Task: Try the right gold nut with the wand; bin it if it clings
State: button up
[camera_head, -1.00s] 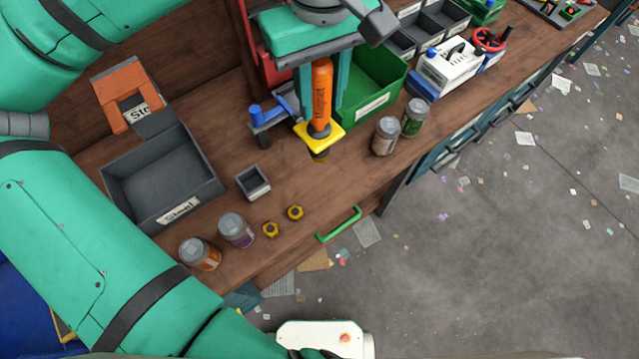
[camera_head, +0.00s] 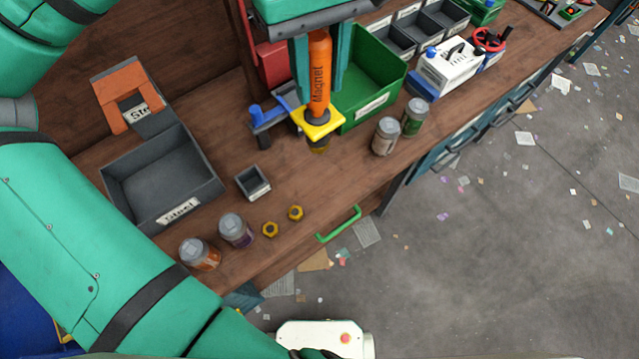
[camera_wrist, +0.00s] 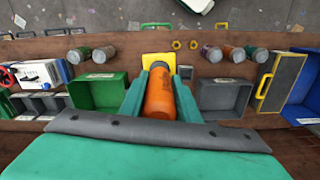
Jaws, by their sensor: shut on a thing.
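My gripper (camera_head: 319,80) is shut on the orange magnet wand (camera_head: 319,70), which hangs upright with its yellow plate (camera_head: 318,121) and dark tip low down. The wand also shows between the fingers in the wrist view (camera_wrist: 160,97). Two gold nuts lie on the bench: the right gold nut (camera_head: 295,212) and the left one (camera_head: 270,229). The wand is behind them and up from them in the head view, apart from both. The grey bin labelled Steel (camera_head: 207,199) stands at the left. In the wrist view the nuts (camera_wrist: 193,45) appear beyond the yellow plate.
A small grey cup (camera_head: 253,183) stands behind the nuts. Jars (camera_head: 235,231) stand left of them, and more jars (camera_head: 386,137) stand to the right. A green bin (camera_head: 372,85) and a blue-handled stand (camera_head: 270,115) flank the wand. A green handle (camera_head: 339,224) sits at the front edge.

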jog(key=shift+w+a, duration=0.1)
jog(key=shift+a, duration=0.7)
jog(key=a, duration=2)
jog(key=shift+s+a, duration=0.15)
jog(key=shift+s, duration=0.05)
jog(key=a, duration=0.9)
jog(key=shift+a, duration=0.25)
